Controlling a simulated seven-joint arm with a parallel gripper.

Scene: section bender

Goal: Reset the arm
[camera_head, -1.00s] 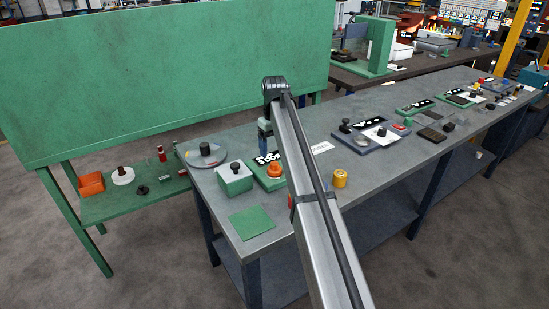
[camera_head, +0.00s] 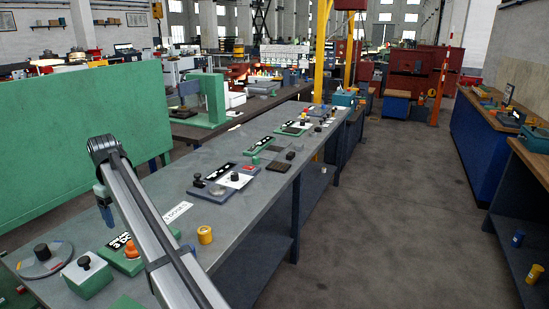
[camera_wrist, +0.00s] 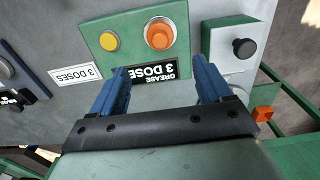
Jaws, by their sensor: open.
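My gripper (camera_wrist: 160,90) is open and empty in the wrist view, with its two blue fingers apart. Between and beyond the fingertips lies a green box with a black "grease 3 dose" label (camera_wrist: 152,71), an orange button (camera_wrist: 159,34) and a yellow disc (camera_wrist: 109,41). In the head view my gripper (camera_head: 104,205) hangs at the lower left, above the bench and close to the green box (camera_head: 121,262). The arm link hides part of that box.
A grey bench (camera_head: 225,178) runs away to the upper right. It bears a green block with a black knob (camera_head: 88,275), a yellow cylinder (camera_head: 205,235) and several panels. A green board (camera_head: 80,140) stands at left. Open floor (camera_head: 400,210) lies right.

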